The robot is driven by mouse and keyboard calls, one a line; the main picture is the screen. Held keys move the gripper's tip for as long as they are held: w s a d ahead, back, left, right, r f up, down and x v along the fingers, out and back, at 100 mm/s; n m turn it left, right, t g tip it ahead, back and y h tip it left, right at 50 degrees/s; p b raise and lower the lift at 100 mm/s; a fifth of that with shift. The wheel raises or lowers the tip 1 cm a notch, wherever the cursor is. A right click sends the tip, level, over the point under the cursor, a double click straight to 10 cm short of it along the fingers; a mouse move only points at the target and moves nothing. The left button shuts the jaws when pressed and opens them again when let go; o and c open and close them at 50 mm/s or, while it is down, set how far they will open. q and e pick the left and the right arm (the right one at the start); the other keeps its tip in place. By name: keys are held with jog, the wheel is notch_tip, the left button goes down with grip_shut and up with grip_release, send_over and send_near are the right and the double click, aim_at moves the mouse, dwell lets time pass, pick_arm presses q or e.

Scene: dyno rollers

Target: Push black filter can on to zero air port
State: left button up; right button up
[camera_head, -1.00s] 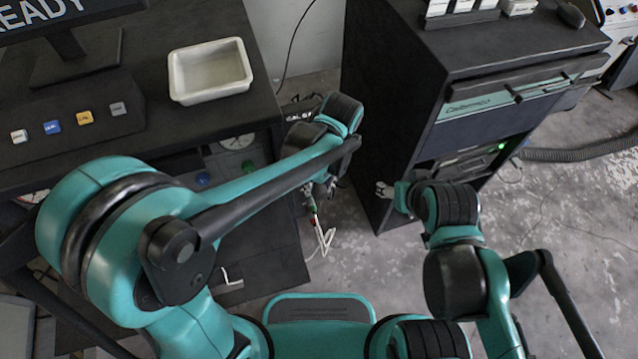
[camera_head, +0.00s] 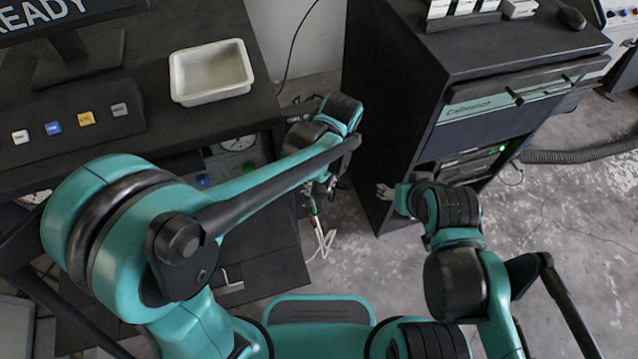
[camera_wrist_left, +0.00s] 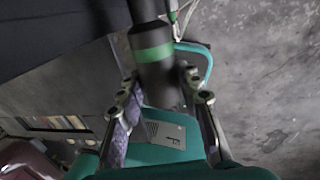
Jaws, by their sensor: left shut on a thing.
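The black filter can (camera_wrist_left: 153,52), a dark cylinder with a green band, stands between the fingers of my left gripper (camera_wrist_left: 160,90) in the left wrist view. The fingers are shut on it from both sides. In the head view my left gripper (camera_head: 331,186) hangs in the gap beside the left desk, partly hidden by its own arm; I cannot make out the can there. I cannot identify the zero air port in either view. My right gripper (camera_head: 384,192) is by the lower front corner of the cabinet, small in view, and its finger opening is unclear.
The left desk carries a white tray (camera_head: 211,72) and a button panel (camera_head: 72,127). Under its top are a gauge (camera_head: 239,142) and a blue knob (camera_head: 203,181). The black cabinet (camera_head: 390,110) stands to the right. A white cable (camera_head: 322,243) hangs below my left gripper.

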pick_arm(q)
jog(key=shift+w+a, duration=0.1)
jog(key=shift+w, duration=0.25)
jog(key=o, duration=1.2)
jog(key=shift+o, duration=0.2)
jog(key=shift+r, duration=0.1)
